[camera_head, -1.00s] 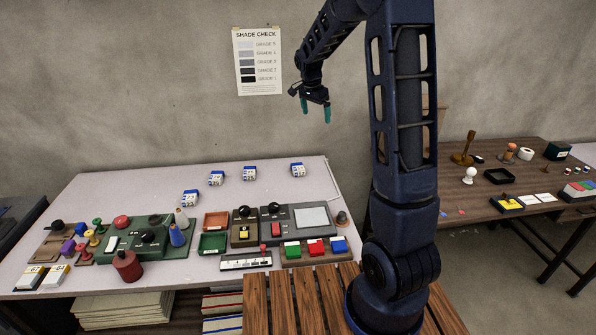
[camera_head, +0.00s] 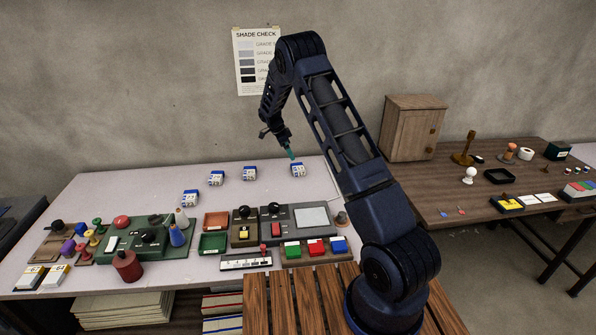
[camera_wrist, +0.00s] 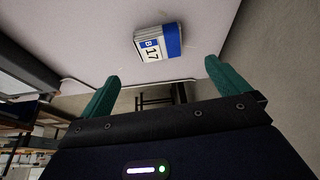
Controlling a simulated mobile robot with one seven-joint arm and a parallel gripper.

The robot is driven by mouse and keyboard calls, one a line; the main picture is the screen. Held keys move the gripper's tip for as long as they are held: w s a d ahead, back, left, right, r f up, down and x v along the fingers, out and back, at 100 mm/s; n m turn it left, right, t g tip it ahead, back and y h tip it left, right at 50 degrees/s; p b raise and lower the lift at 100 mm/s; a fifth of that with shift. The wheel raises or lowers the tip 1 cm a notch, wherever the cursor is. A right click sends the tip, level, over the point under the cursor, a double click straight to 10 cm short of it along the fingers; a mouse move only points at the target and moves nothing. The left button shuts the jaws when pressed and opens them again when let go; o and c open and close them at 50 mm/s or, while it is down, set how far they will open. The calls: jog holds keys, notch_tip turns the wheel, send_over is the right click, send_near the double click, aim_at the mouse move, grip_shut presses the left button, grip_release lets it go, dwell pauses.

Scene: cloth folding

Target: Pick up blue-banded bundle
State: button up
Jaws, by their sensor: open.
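Several white bundles with blue bands lie on the pale table. The rightmost bundle (camera_head: 297,170) is just below my gripper (camera_head: 289,153), near the table's back right. In the wrist view this bundle (camera_wrist: 158,43) shows a label reading "B 17" and a blue band on one side. My gripper (camera_wrist: 160,80) is open there, its green fingers wide apart, with the bundle beyond the fingertips and not touching. Three other blue-banded bundles lie to the left: one bundle (camera_head: 250,173), another (camera_head: 216,178) and a nearer one (camera_head: 190,198).
The pale table (camera_head: 120,190) is clear around the bundles. Nearer stand a red tray (camera_head: 215,221), a green tray (camera_head: 212,243), stamp devices (camera_head: 274,228) and a dark red jar (camera_head: 127,265). A second brown table (camera_head: 440,190) with a wooden cabinet (camera_head: 414,128) stands at right.

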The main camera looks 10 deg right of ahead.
aim_at(298, 167)
jog(key=x, duration=0.6)
jog(key=shift+w+a+f, duration=0.1)
jog(key=shift+f, duration=0.15)
jog(key=shift+d+x, duration=0.15)
jog(key=shift+x, duration=1.1)
jog(key=shift+d+x, duration=0.15)
jog(key=shift+x, duration=1.1)
jog(key=shift+r, duration=0.1)
jog(key=c, duration=0.9)
notch_tip(298, 167, up, 20)
